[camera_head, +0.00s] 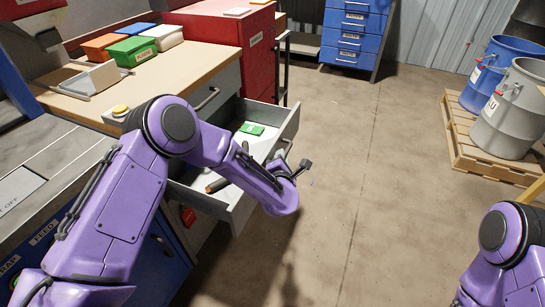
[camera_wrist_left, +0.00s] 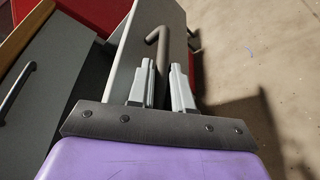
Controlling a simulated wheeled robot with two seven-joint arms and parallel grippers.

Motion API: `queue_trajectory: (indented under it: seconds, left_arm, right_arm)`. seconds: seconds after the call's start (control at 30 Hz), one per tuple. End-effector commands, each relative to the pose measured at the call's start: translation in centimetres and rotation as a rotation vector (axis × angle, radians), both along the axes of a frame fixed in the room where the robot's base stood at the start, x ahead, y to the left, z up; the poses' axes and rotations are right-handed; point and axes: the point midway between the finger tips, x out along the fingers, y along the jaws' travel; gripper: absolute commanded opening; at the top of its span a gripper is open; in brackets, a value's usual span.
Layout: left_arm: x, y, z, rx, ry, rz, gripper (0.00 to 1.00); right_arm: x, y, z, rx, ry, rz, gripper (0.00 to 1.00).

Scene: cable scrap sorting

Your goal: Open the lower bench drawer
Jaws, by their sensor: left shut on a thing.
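The lower bench drawer (camera_head: 235,211) is pulled well out of the bench, with its grey walls and pale inside showing. My left gripper (camera_head: 294,168) is at the drawer's front, partly hidden by my own wrist in the head view. In the left wrist view, my left gripper (camera_wrist_left: 163,88) has its two grey fingers on either side of the dark bar handle (camera_wrist_left: 159,42) and is shut on it. The drawer's grey front panel (camera_wrist_left: 150,30) also shows there. My right gripper is out of view; only part of my right arm shows.
A green item (camera_head: 252,129) and a dark tube (camera_head: 217,186) lie in the drawer. The closed upper drawer's handle (camera_head: 207,98) is above it. Colored bins (camera_head: 133,52) stand on the bench (camera_head: 185,62). Drums on a pallet (camera_head: 470,142) are at right; the middle floor is clear.

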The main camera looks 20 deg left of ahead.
Motion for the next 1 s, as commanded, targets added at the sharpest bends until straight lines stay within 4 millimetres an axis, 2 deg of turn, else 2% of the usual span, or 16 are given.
queue_trajectory:
  seconds: [0.43,0.47,0.77,0.87,1.0]
  left_arm:
    - [-0.1,-0.4,-0.2,0.0,0.004,0.0,0.0]
    - [-0.1,-0.4,-0.2,0.0,0.004,0.0,0.25]
    - [-0.2,-0.4,0.0,0.0,0.001,-0.001,0.25]
    - [-1.2,-0.8,0.3,0.001,0.003,-0.003,0.25]
    - [-4.3,-1.6,1.1,0.001,0.004,-0.004,0.25]
  right_arm:
    - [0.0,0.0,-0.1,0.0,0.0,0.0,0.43]
    - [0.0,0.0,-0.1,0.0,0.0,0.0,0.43]
    - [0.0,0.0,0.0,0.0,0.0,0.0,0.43]
    - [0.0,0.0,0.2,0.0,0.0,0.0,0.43]
    - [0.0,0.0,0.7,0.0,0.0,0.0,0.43]
